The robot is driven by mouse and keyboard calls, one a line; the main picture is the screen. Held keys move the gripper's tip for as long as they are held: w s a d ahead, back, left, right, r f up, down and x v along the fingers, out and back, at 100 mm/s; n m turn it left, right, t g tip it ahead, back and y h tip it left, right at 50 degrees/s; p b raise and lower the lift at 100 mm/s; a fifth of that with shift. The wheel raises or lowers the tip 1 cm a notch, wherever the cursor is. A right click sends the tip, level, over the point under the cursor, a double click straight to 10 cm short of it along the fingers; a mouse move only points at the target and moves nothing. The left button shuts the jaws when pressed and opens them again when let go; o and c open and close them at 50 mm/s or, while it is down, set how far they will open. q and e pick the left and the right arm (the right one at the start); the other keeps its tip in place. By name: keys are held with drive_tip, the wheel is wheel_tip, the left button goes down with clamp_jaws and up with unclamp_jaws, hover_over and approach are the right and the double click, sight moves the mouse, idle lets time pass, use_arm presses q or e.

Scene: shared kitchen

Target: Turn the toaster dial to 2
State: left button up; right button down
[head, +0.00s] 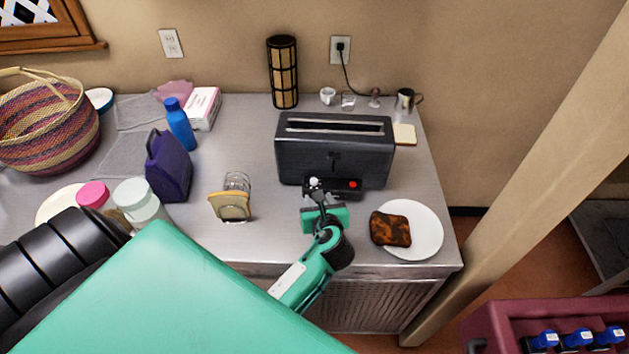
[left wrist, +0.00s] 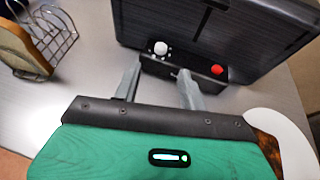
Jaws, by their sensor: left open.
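The black toaster (head: 335,150) stands near the right end of the counter, its slot on top and its front facing me. A white dial (head: 314,183) sits on the left of its front panel; it also shows in the left wrist view (left wrist: 160,47). I cannot read any numbers by the dial. A red button (head: 353,184) is to its right. My left gripper (head: 322,196) is open in front of the panel. In the left wrist view its two fingers (left wrist: 160,76) are spread just short of the dial, with nothing between them. My right gripper is out of view.
A white plate (head: 428,232) with a dark toast slice (head: 391,229) lies right of my gripper. A wire rack (head: 237,183) with bread (head: 231,206) stands to the left. Cups stand behind the toaster.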

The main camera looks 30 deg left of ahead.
sight(314, 180)
use_arm(q)
drive_tip(key=p+x, duration=0.1)
drive_tip(key=x, duration=0.7)
drive_tip(key=shift+w+a+f+p, duration=0.1)
drive_tip(key=shift+w+f+p, duration=0.05)
drive_tip(key=shift+w+p, duration=0.25)
drive_tip(key=shift+w+a+f, duration=0.15)
drive_tip(key=shift+w+f, duration=0.05)
drive_tip(key=c, duration=0.6)
clamp_jaws()
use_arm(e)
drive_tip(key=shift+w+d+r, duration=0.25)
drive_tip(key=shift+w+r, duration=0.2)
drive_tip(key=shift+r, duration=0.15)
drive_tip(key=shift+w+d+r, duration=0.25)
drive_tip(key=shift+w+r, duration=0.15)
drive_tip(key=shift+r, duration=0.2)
